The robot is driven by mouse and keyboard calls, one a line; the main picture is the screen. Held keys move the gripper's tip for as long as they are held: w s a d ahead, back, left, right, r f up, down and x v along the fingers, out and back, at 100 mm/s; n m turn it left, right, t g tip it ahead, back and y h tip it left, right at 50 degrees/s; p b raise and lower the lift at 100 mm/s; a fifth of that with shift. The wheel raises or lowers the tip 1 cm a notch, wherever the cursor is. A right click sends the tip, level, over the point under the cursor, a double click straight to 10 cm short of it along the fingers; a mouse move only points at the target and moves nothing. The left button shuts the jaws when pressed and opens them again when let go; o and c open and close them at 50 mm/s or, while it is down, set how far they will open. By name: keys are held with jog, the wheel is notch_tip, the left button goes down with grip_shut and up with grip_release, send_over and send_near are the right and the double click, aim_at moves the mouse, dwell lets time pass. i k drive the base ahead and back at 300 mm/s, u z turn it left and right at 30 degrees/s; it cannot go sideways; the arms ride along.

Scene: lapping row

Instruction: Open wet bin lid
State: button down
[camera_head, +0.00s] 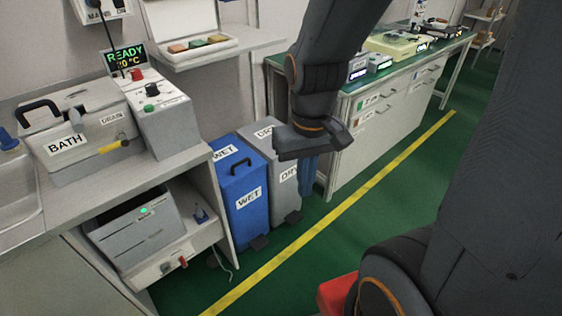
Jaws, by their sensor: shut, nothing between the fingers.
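The wet bin (246,205) is blue, with white WET labels on its lid and front. It stands on the floor at the right end of the bench. Its blue lid (228,170) lies down on it and carries a black handle (241,166). A dark pedal (258,243) is at its foot. My gripper (307,192) hangs down to the right of the wet bin, in front of the grey dry bin in the picture. Its blue fingers are together and hold nothing. It is apart from the lid and handle.
The grey dry bin (283,199) stands beside the wet bin, partly hidden by my arm. The bench (170,170) with the bath (75,135) is at left. White drawer cabinets (362,140) stand at right. Green floor with a yellow line (330,218) is open in front.

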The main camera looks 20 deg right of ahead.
aim_at(234, 160)
jog(key=z, duration=1.05)
jog(key=k, duration=0.9)
jog(key=u, duration=1.7)
jog(key=i, duration=1)
jog(key=z, duration=0.05)
